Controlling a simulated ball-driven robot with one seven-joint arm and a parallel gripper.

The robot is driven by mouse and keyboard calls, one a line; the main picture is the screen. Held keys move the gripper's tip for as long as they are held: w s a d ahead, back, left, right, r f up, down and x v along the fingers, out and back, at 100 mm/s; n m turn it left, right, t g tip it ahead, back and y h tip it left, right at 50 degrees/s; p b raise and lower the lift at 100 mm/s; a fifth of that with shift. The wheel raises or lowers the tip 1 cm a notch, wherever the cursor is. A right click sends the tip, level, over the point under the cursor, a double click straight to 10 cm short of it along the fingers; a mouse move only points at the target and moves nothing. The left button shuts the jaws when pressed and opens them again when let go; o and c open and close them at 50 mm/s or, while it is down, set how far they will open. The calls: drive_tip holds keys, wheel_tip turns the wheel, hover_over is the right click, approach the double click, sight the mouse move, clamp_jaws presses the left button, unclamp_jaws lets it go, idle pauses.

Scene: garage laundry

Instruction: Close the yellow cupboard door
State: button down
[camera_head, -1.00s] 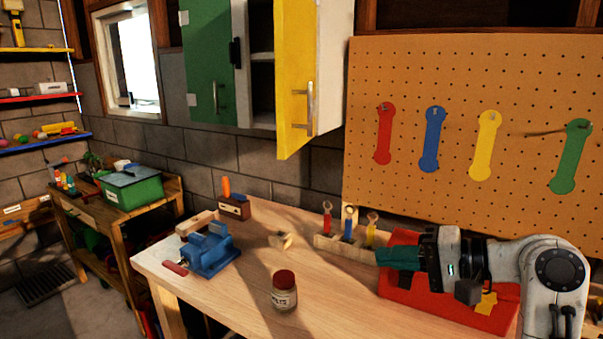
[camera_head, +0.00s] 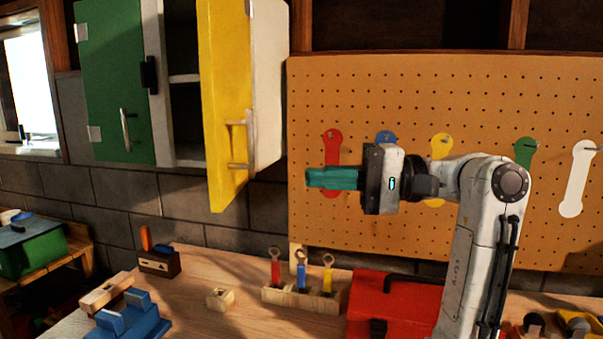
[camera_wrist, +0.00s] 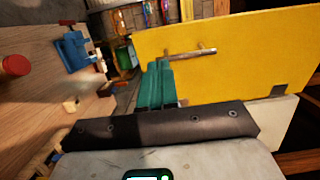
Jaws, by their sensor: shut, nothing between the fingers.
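The yellow cupboard door (camera_head: 224,100) stands open on the wall cupboard, swung out toward me, with the dark cupboard inside showing to its left. Its metal handle (camera_head: 240,145) is on its face. In the wrist view the yellow door (camera_wrist: 235,50) fills the upper right, its handle (camera_wrist: 190,54) just beyond my fingertips. My gripper (camera_head: 312,178) has teal fingers, shut and empty, pointing left. In the head view it is to the right of the door with a gap between. The fingers also show in the wrist view (camera_wrist: 158,75); I cannot tell any contact there.
The green cupboard door (camera_head: 112,85) is left of the opening. A pegboard (camera_head: 400,110) with coloured wrench shapes is behind my arm. Below, the workbench (camera_head: 200,310) holds a blue vise (camera_head: 130,322), a tool rack (camera_head: 300,298) and a red toolbox (camera_head: 400,300).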

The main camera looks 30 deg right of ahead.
sight(222, 176)
drive_tip(key=p+x, duration=0.2)
drive_tip(key=x, duration=1)
drive_tip(key=shift+w+a, duration=0.1)
drive_tip(key=shift+w+a+p, duration=0.1)
drive_tip(key=shift+p, duration=0.2)
